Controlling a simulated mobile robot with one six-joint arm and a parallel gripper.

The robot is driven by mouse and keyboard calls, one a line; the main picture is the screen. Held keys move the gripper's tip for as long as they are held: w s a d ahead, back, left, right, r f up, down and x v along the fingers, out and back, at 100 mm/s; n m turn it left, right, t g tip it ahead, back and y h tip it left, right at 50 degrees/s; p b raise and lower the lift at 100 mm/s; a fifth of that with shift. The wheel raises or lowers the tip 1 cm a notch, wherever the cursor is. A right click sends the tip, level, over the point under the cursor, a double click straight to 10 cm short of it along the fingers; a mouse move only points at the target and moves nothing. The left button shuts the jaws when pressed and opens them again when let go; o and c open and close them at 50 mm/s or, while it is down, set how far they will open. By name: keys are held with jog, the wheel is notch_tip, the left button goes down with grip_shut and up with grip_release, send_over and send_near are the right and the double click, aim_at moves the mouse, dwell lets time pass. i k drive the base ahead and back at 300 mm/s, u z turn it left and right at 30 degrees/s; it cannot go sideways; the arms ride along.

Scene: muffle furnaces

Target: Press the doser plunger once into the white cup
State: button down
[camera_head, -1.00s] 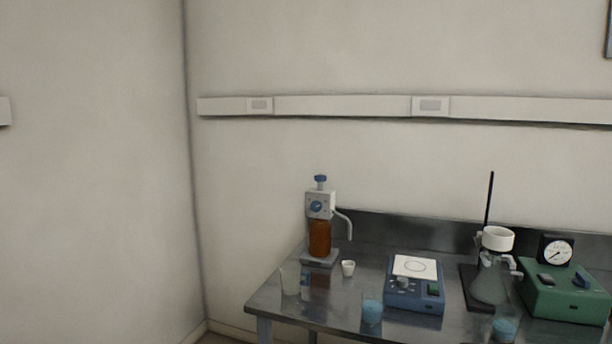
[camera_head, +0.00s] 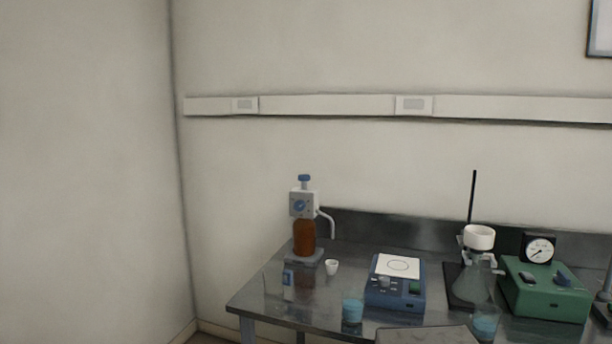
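The doser is an amber bottle (camera_head: 304,238) with a white pump head (camera_head: 304,204) on a grey base at the left rear of the metal table. Its blue plunger knob (camera_head: 304,178) stands raised on top. A curved spout (camera_head: 329,224) points down at the right. The small white cup (camera_head: 331,267) stands on the table at the lower right of the bottle, roughly below the spout; whether it is exactly under it, I cannot tell. My gripper is not in view.
A blue stirrer device (camera_head: 394,290) stands right of the cup, with a beaker of blue liquid (camera_head: 352,311) in front. A flask with a white funnel (camera_head: 479,237) and a green gauge box (camera_head: 545,290) stand further right. A grey flat surface (camera_head: 428,335) shows at the bottom edge.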

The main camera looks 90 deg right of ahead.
aim_at(303, 178)
jog(key=u, duration=0.15)
jog(key=k, duration=2.2)
jog(key=z, duration=2.65)
jog(key=i, duration=0.15)
jog(key=u, duration=1.45)
